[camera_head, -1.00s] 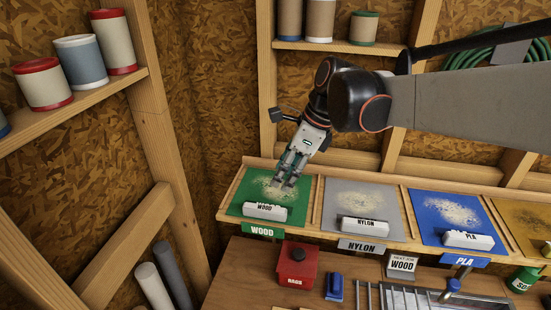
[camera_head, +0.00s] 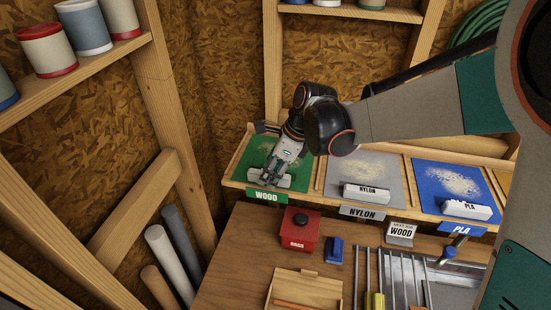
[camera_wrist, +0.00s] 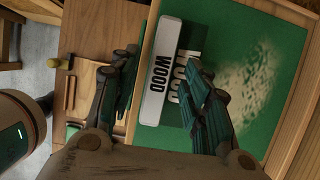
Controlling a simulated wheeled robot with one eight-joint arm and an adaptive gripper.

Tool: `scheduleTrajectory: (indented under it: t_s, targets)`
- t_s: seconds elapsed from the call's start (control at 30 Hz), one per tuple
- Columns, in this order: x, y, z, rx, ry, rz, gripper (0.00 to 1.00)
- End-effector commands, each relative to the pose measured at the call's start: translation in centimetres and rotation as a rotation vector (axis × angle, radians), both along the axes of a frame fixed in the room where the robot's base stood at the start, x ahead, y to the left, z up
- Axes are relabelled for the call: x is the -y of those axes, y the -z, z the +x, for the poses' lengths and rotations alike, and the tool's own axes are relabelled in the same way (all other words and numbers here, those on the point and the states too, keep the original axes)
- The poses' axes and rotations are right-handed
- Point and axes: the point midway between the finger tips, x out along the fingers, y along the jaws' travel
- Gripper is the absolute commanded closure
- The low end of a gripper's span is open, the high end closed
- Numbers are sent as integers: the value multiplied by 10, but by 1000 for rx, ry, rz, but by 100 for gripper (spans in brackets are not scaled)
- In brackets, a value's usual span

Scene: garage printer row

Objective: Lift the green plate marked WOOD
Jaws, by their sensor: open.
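The green plate (camera_head: 245,172) lies flat in the leftmost bay of the wooden shelf, with pale dust on its surface. In the wrist view the plate (camera_wrist: 215,25) fills the upper right. A white block marked WOOD (camera_wrist: 153,85) stands along its near edge. In the head view my gripper (camera_head: 271,176) is over that edge and hides part of the block. In the wrist view my gripper (camera_wrist: 165,75) is open, with its dark green-padded fingers on either side of the block. I cannot tell whether they touch it.
A green WOOD sign (camera_head: 265,196) is on the shelf front below the plate. A grey NYLON plate (camera_head: 375,172) and a blue PLA plate (camera_head: 430,172) lie to the right. A red box (camera_head: 300,230) stands on the bench below. A wooden post (camera_head: 170,110) rises at left.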

Motion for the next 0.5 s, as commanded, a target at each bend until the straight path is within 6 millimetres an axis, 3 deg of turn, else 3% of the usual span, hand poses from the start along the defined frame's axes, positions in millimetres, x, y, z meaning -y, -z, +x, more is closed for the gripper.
scheduleTrajectory:
  t_s: [0.33, 0.5]
  targets:
    - [-3, 8, 0, 0, 0, 0, 57]
    - [-3, 8, 0, 0, 0, 0, 95]
